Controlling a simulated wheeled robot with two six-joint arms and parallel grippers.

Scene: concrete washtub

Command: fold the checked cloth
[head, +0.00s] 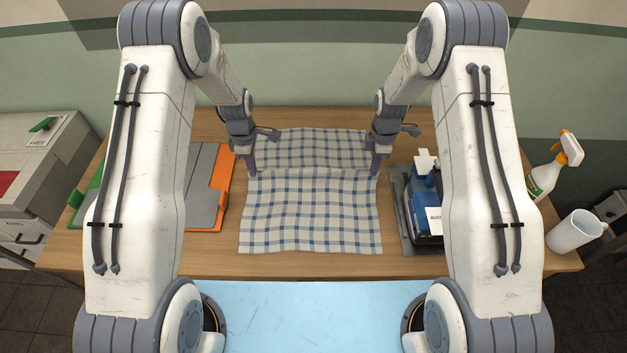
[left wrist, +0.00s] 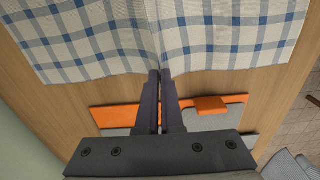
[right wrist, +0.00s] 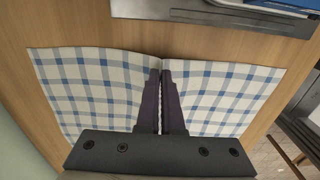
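The blue-and-white checked cloth (head: 310,215) lies spread on the wooden table. A raised crease runs across it from side to side, between my two grippers. My left gripper (head: 251,170) is at the cloth's left edge, at one end of the crease. In the left wrist view its fingers (left wrist: 161,74) are close together on the pinched edge. My right gripper (head: 376,170) is at the right edge, at the other end. In the right wrist view its fingers (right wrist: 162,66) are closed on the crease. The cloth also shows in that view (right wrist: 100,85).
An orange-edged grey clipboard or folder (head: 203,200) lies left of the cloth. A grey tray (head: 406,240) with blue items stands close on the right. A spray bottle (head: 548,175) and a white jug (head: 574,232) are further right. Bare table (head: 310,268) shows in front of the cloth.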

